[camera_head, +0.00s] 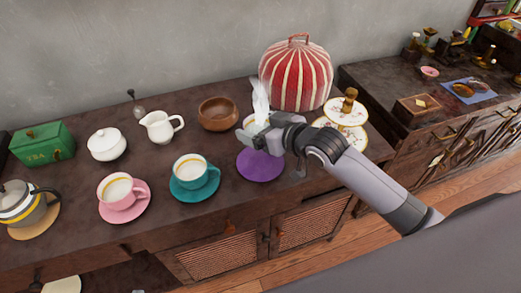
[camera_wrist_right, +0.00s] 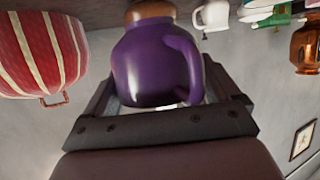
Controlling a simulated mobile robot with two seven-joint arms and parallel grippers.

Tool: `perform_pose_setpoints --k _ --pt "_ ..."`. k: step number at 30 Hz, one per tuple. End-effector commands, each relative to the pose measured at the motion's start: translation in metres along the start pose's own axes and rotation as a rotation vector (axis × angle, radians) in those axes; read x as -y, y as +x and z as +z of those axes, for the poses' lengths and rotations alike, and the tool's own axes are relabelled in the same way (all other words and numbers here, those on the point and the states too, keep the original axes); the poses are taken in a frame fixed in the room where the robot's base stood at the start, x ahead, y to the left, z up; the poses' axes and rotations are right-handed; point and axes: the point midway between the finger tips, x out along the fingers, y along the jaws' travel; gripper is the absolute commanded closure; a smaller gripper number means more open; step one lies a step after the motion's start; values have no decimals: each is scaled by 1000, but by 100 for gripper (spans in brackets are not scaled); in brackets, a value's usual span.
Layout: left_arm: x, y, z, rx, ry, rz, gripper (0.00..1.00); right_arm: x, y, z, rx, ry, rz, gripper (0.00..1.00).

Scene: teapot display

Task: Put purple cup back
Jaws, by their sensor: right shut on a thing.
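The purple cup (camera_wrist_right: 150,65) fills the middle of the right wrist view, which is upside down, with its handle toward the right. My right gripper (camera_head: 262,139) is shut on it, with a finger on each side of the cup in the wrist view (camera_wrist_right: 160,90). In the head view the gripper hides most of the cup. The purple saucer (camera_head: 260,166) lies flat on the dark cabinet top just below the gripper in the picture. I cannot tell whether the cup touches the saucer. My left gripper is not in view.
A teal cup (camera_head: 190,168) on its saucer stands left of the purple saucer, with a pink cup (camera_head: 117,189) further left. A wooden bowl (camera_head: 218,113), a white creamer (camera_head: 160,127) and a red striped cozy (camera_head: 296,75) stand behind. A tiered stand (camera_head: 345,112) is at right.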

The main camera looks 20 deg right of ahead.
Motion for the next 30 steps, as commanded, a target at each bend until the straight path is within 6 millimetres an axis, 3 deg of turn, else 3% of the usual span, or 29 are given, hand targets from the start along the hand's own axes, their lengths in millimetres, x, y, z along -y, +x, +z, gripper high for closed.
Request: perform_pose_setpoints --k 3,10,18,30 --pt "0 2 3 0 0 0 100 0 9 21 -1 1 -1 50" --pt "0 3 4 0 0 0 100 1 16 36 -3 0 -1 50" --pt "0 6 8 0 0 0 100 0 29 69 -3 0 0 50" --pt "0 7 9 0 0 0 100 0 31 73 -4 0 -1 50"
